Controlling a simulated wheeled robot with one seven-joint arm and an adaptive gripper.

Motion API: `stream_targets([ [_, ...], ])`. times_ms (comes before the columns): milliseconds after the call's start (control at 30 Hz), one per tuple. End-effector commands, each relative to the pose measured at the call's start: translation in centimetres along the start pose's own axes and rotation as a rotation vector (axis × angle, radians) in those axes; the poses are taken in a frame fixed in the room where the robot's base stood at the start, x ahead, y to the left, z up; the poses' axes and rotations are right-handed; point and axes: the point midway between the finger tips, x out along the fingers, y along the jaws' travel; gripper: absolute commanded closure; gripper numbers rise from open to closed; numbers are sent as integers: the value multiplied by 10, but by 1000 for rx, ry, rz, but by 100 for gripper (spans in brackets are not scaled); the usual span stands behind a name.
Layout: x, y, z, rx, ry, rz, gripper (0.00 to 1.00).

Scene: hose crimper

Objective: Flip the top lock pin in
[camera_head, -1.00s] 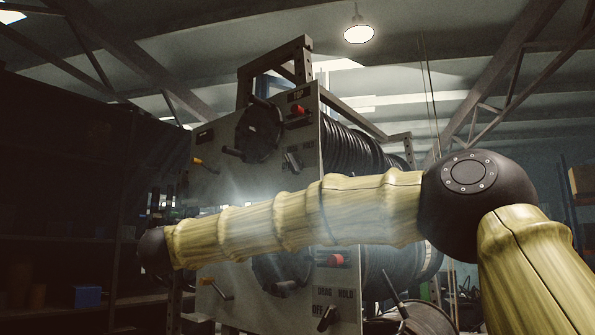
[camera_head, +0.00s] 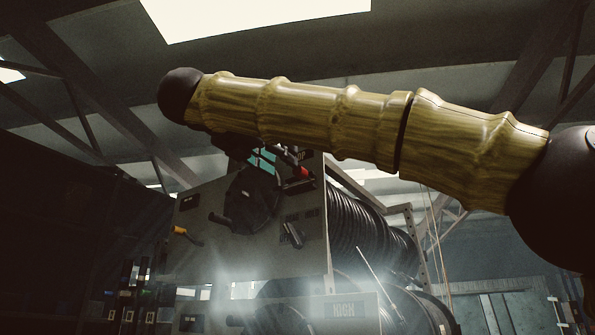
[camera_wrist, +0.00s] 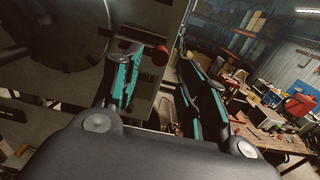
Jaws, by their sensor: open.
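The reel machine's grey panel (camera_head: 215,262) stands ahead of me in the head view. A red-ended pin (camera_head: 302,172) sticks out near its upper right corner. A yellow-ended handle (camera_head: 181,231) sits lower, at the panel's left edge. My gripper (camera_head: 264,158) shows in part below my forearm, its teal fingers just left of the red end. In the wrist view the fingers of my gripper (camera_wrist: 157,60) are spread, and the red knob (camera_wrist: 160,54) appears between their tips. I cannot tell whether they touch it.
A dark round crank hub (camera_head: 252,198) and a lever switch (camera_head: 292,234) are on the panel below the red pin. A black hose reel (camera_head: 365,225) lies behind the panel. A cluttered workbench (camera_wrist: 265,125) stands farther off at the right of the wrist view.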

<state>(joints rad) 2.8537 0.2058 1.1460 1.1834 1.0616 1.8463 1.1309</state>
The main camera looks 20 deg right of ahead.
Motion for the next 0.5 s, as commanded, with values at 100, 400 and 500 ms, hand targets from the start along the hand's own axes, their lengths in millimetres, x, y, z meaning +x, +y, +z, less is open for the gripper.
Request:
stream_targets([
  [100, 22, 0, 3, -1, 3, -2, 57],
  [400, 65, 1, 2, -2, 1, 1, 57],
  [500, 73, 1, 1, -2, 0, 2, 57],
])
